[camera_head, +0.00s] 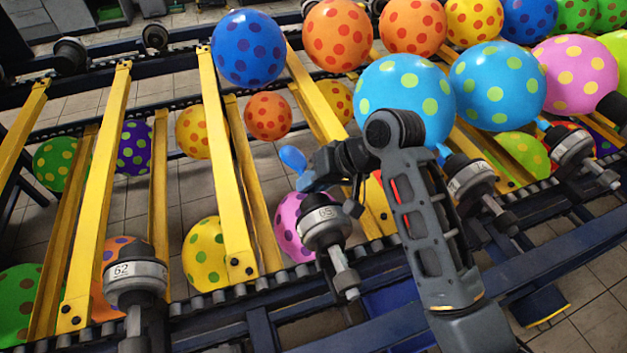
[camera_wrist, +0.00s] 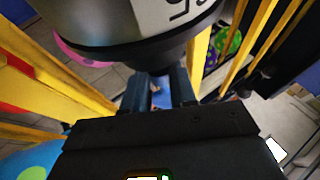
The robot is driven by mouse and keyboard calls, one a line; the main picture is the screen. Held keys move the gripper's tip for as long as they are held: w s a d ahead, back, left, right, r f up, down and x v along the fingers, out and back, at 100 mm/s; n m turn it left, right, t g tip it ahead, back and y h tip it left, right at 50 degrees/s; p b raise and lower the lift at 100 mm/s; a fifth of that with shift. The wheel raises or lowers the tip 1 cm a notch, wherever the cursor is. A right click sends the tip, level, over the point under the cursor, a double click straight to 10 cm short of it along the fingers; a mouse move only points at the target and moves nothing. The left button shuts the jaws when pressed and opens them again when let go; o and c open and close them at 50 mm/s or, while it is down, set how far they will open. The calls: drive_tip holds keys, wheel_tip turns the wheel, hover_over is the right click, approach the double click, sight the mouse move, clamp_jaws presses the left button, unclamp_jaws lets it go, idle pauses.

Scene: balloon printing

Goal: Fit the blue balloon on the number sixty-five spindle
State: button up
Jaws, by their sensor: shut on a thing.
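The blue balloon (camera_head: 292,157) is small and limp, with its rounded end pointing up and left in the head view. My gripper (camera_head: 308,181) is shut on it near its lower end. The number sixty-five spindle (camera_head: 325,228) has a silver collar marked 65 and stands just below my gripper. The spindle's collar (camera_wrist: 150,22) fills the top of the wrist view, close to my gripper's fingers (camera_wrist: 159,95). A little blue shows between those fingers. The fingers hide the balloon's neck, so I cannot tell whether it is around the spindle's tip or just above it.
A spindle marked 62 (camera_head: 136,275) stands at the left, and another spindle (camera_head: 470,182) stands to the right of my arm. Yellow bars (camera_head: 226,165) cross the conveyor frame. Large inflated light-blue balloons (camera_head: 498,85) and other dotted balloons crowd the back right.

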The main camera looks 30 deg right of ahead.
sight(298, 166)
drive_tip(key=shift+s+a, duration=0.1)
drive_tip(key=shift+s, duration=0.5)
idle(1.2)
drive_tip(key=shift+w, duration=0.2)
drive_tip(key=shift+w, duration=0.5)
drive_tip(key=shift+w, duration=0.1)
drive_tip(key=shift+w+d, duration=0.2)
drive_tip(key=shift+w, duration=0.5)
drive_tip(key=shift+w+d, duration=0.2)
drive_tip(key=shift+w, duration=0.5)
